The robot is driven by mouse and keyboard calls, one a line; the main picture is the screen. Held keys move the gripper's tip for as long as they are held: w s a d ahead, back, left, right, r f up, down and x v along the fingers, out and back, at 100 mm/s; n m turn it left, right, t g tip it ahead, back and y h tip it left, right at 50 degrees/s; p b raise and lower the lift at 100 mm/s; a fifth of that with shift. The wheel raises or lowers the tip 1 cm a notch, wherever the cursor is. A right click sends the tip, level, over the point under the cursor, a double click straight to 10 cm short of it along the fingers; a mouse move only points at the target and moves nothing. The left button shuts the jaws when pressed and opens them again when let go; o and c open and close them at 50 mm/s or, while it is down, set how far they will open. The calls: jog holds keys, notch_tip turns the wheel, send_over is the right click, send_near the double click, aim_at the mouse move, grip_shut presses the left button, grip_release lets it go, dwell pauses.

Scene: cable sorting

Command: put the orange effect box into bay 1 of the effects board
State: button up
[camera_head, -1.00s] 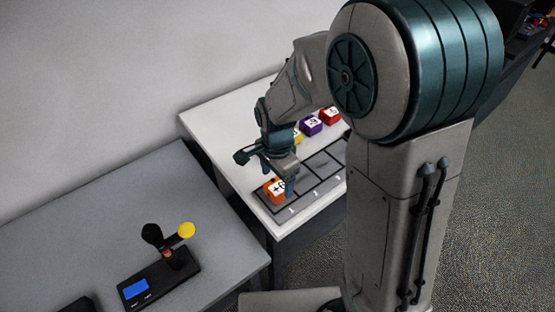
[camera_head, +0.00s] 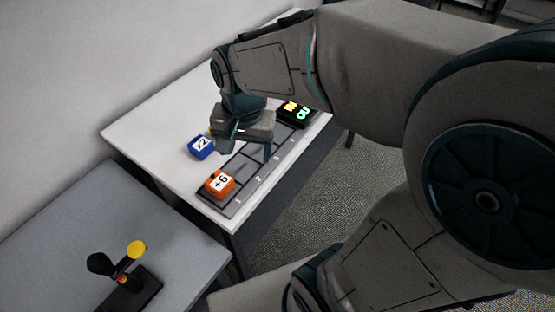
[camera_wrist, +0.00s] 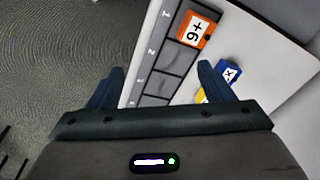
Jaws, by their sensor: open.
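The orange effect box (camera_head: 219,184), marked +6, sits on the effects board (camera_head: 232,207) at its near end, in the bay beside the label 1. It looks flat in the bay. In the wrist view the orange box (camera_wrist: 194,31) is at the top, beyond my fingers and apart from them. My gripper (camera_head: 245,154) is over the board, farther along it than the orange box. In the wrist view my gripper (camera_wrist: 160,85) is open, its fingers wide apart with nothing held, above empty board bays (camera_wrist: 165,60).
A blue box (camera_head: 201,147) marked x2 stands on the white table (camera_head: 150,130) beside the board. A yellow box (camera_wrist: 200,96) shows partly in the wrist view. A dark IN/OUT block (camera_head: 294,112) is at the board's far end. A grey table with a black device (camera_head: 130,285) is nearer.

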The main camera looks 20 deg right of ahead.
jog(key=s+d+n+t, duration=0.1)
jog(key=s+d+n, duration=0.4)
jog(key=s, duration=0.2)
jog(key=shift+r+n+t, duration=0.3)
jog(key=shift+r+n, duration=0.1)
